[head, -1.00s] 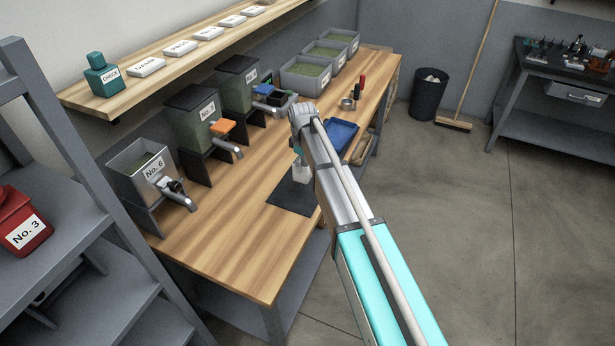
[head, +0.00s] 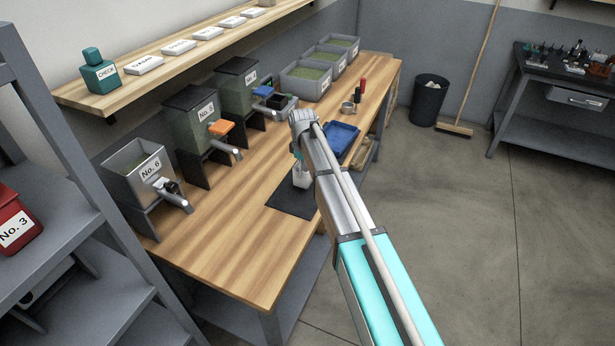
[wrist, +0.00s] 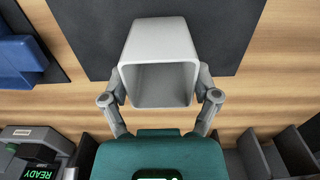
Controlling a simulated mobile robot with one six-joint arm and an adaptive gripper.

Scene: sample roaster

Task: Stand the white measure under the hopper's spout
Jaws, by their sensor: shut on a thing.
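The white measure (wrist: 158,48) is an open, square-mouthed cup between the two fingers of my gripper (wrist: 160,82) in the wrist view. My gripper is shut on it, one finger on each side, and its inside looks empty. In the head view the measure (head: 302,180) shows over the dark mat (head: 291,207), partly hidden by my arm; I cannot tell whether it touches the mat.
A blue tray (head: 341,138) lies beyond my gripper on the wooden bench (head: 225,250). Bins of green beans (head: 305,80) stand at the far end. The bench front before hopper No. 6 is clear. Grey shelving (head: 75,240) rises at the left.

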